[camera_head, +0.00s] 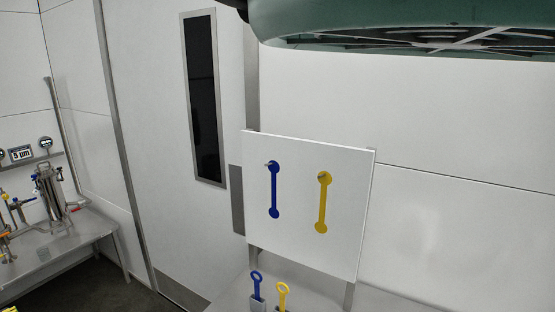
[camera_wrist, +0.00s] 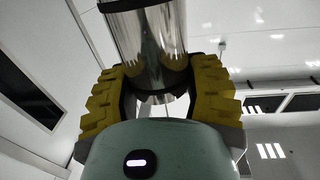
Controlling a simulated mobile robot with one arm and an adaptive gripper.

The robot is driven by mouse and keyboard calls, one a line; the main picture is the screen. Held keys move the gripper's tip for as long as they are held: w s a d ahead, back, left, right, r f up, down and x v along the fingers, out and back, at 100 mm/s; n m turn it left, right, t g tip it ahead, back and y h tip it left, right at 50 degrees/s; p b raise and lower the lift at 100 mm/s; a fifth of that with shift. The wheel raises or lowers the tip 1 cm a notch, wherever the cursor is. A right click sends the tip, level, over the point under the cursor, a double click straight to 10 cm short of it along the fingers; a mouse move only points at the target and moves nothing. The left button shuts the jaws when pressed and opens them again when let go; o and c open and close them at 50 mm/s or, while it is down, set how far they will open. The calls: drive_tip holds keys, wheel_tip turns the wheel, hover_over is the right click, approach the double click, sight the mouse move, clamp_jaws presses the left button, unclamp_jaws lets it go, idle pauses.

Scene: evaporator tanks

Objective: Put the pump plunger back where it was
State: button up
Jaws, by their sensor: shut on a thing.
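In the wrist view my gripper (camera_wrist: 160,72) has its two ridged yellow fingers closed on a shiny metal cylinder, which looks like the pump plunger (camera_wrist: 148,32). The fingers press on both sides near its near end. The rest of it runs out past the top of the picture, so its far end is hidden. The gripper and the plunger do not show in the head view. I cannot make out the place the plunger came from in either view.
A white board (camera_head: 345,225) carries a blue and a yellow tool shape. Below it stand a blue-handled tool (camera_head: 256,283) and a yellow-handled one (camera_head: 282,295). A steel bench (camera_head: 65,248) with a metal vessel (camera_head: 48,190) is at left. A door (camera_head: 165,130) stands between.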

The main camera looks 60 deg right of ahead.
drive_tip(key=s+r+p, duration=0.2)
drive_tip(key=r+p, duration=0.7)
drive_tip(key=s+r+p, duration=0.2)
drive_tip(key=r+p, duration=0.7)
drive_tip(key=r, duration=0.1)
drive_tip(key=shift+p, duration=0.3)
